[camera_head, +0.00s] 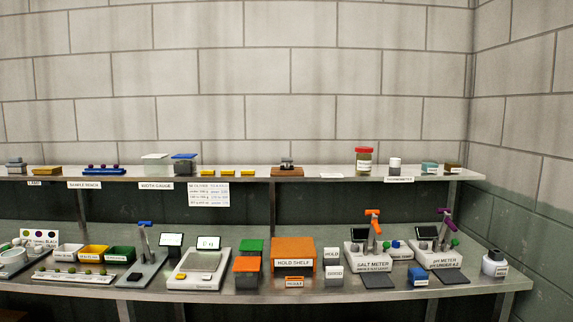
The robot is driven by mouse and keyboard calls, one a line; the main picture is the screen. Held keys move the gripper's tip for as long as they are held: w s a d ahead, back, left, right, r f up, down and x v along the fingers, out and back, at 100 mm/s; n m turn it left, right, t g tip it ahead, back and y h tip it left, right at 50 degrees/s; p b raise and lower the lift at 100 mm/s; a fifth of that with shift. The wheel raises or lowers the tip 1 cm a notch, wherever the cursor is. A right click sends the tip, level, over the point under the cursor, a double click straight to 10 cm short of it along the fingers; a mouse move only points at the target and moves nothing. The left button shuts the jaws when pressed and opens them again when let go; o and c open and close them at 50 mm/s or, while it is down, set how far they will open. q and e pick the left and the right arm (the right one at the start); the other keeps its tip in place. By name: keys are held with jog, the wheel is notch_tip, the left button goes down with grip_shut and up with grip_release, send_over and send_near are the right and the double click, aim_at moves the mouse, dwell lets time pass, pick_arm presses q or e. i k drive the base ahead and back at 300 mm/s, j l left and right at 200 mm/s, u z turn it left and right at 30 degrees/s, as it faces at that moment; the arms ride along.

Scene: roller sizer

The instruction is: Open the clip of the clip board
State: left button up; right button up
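A small brown board (286,172) lies on the upper shelf, right of the middle. A grey metal piece (287,162) sits on top of it and looks like the clip. It is too small to tell whether the clip is open or shut. Neither of my grippers shows in the head view.
The lower bench is crowded: an orange hold shelf (292,252), a scale (197,272), a salt meter (370,262) and a pH meter (437,259).

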aim_at(288, 160)
jog(key=i+j+u, duration=0.15)
jog(key=i+j, duration=0.15)
jog(key=i+j+u, duration=0.15)
jog(key=i, duration=0.3)
jog(key=i+j+u, duration=0.15)
jog(key=i, duration=0.3)
jog(key=j, duration=0.1)
